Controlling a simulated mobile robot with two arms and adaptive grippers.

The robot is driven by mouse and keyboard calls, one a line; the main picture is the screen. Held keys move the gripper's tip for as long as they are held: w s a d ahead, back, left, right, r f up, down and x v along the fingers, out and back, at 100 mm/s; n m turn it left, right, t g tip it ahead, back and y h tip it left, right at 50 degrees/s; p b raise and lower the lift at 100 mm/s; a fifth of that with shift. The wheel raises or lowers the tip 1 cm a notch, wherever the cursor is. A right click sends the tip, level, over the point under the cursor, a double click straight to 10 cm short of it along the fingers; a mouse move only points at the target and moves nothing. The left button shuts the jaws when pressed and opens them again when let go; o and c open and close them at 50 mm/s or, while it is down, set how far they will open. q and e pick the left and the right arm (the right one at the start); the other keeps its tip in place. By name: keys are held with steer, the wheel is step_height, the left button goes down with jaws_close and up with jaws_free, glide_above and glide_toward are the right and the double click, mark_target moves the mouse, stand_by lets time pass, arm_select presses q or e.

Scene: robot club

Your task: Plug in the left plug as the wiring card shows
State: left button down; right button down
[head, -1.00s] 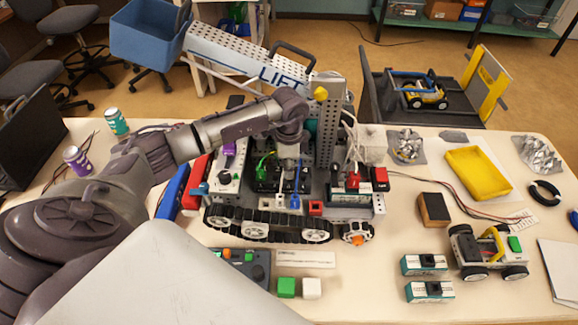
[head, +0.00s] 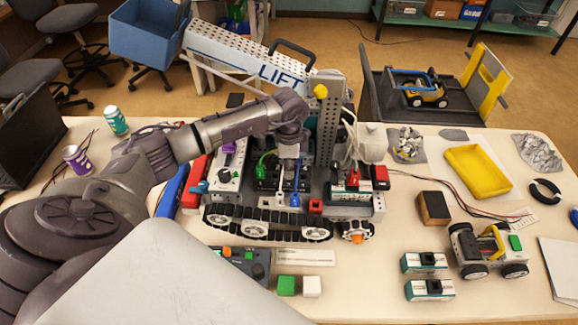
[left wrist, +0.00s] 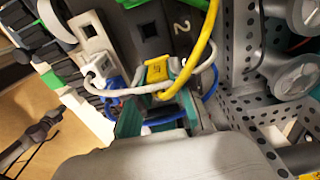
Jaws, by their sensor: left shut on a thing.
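My left gripper (head: 288,165) is over the middle of the tracked robot (head: 255,222), among its cables. In the left wrist view its teal fingers (left wrist: 157,92) are shut on a yellow plug (left wrist: 157,72) with a yellow cable. A dark port block with a "2" (left wrist: 165,25) lies just beyond. I cannot tell whether the plug touches a socket. A white plug (left wrist: 100,66) sits at a pale slotted strip. A green plug (head: 263,164), a white piece (head: 281,198) and a blue plug (head: 295,199) show on the robot. My right gripper is not in view.
White and blue cables loop close around the fingers. A perforated upright (head: 328,125) stands just right of the gripper. A pale printed strip (head: 305,257) lies in front of the robot. A small wheeled rover (head: 485,250) and a yellow tray (head: 478,172) are at right.

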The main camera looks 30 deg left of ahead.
arm_select(q)
steer(key=shift+f, duration=0.35)
stand_by(0.4)
steer(key=shift+s+f, duration=0.1)
stand_by(0.6)
steer(key=c, duration=1)
jaws_free()
steer(key=shift+o, duration=0.2)
steer(key=shift+r+p, duration=2.35)
steer(key=shift+r, duration=0.75)
